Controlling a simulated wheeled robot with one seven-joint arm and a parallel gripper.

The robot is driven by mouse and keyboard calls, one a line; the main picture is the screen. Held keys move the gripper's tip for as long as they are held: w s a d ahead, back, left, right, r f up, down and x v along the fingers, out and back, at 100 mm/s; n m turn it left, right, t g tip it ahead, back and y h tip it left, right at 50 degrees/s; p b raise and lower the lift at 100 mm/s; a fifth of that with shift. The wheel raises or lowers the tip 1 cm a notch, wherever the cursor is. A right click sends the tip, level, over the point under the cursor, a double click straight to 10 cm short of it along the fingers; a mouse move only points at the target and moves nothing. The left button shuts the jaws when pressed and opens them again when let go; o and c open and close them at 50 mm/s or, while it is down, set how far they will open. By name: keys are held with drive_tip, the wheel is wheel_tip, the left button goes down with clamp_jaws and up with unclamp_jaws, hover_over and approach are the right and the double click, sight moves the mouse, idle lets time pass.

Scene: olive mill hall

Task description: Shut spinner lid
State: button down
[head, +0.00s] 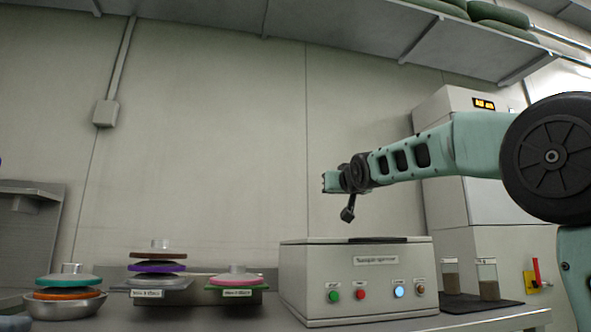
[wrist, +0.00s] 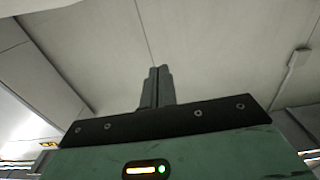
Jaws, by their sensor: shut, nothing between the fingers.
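The sample spinner (head: 357,282) is a pale grey box on the counter, with a label and a row of coloured buttons on its front. A thin dark lid (head: 378,240) lies nearly flat along its top edge; from this low angle I cannot tell whether it is fully closed. My gripper (head: 325,182) is above the spinner, pointing left and apart from it. In the wrist view my gripper's fingers (wrist: 157,86) are together with nothing between them, against the wall. The spinner is not in the wrist view.
Stacked coloured discs stand on plates (head: 160,283) and in a metal bowl (head: 65,304) at the left. Two sample jars (head: 487,279) stand on a dark mat right of the spinner. A shelf (head: 390,32) hangs above. Air left of my gripper is clear.

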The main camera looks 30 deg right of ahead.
sight(338, 241)
drive_tip(key=shift+t, duration=0.4)
drive_tip(key=shift+s+a+f+b, duration=0.1)
drive_tip(key=shift+s+f+b, duration=0.3)
drive_tip(key=shift+f+b, duration=2.05)
drive_tip(key=shift+s+a+f+b, duration=0.1)
drive_tip(key=shift+s+f+b, duration=0.35)
drive_tip(key=shift+f+b, duration=2)
drive_tip(key=shift+s+a+f+b, duration=0.1)
drive_tip(key=shift+s+f+b, duration=0.3)
drive_tip(key=shift+f+b, duration=2.05)
drive_tip(key=shift+r+b, duration=0.45)
drive_tip(key=shift+b, duration=0.1)
drive_tip(key=shift+r, duration=0.1)
wheel_tip(338, 241, up, 6)
drive_tip(key=p, duration=0.5)
drive_tip(key=s+a+f+b, duration=0.2)
drive_tip(key=s+f+b, duration=0.1)
drive_tip(key=s, duration=0.6)
drive_tip(key=shift+s+a+f+t, duration=0.15)
drive_tip(key=shift+s+f+t, duration=0.15)
drive_tip(key=shift+s, duration=0.1)
